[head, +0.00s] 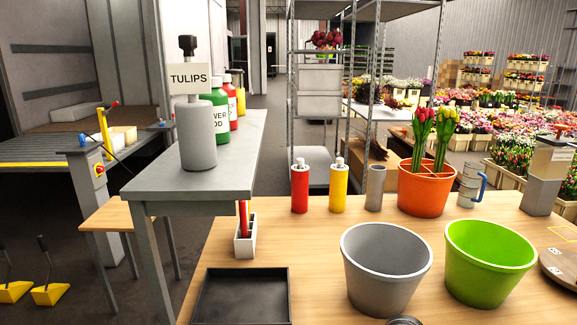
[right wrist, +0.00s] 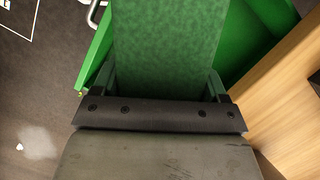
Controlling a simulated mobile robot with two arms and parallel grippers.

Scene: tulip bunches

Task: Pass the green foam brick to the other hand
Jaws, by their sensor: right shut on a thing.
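The green foam brick (right wrist: 165,35) shows only in the right wrist view, as a mottled green block running up from the jaws to the top edge. My right gripper (right wrist: 163,82) is shut on it, with a dark finger on each side. The brick's far end is out of the picture. Neither gripper and no foam brick can be made out in the head view. My left gripper is in no frame.
The wooden table (head: 290,240) holds a black tray (head: 243,270), a grey bucket (head: 385,275), a green bucket (head: 488,265) and an orange tulip pot (head: 424,192). A grey side bench (head: 235,150) carries bottles and a tulips sign. A smooth green surface (right wrist: 262,40) lies behind the brick.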

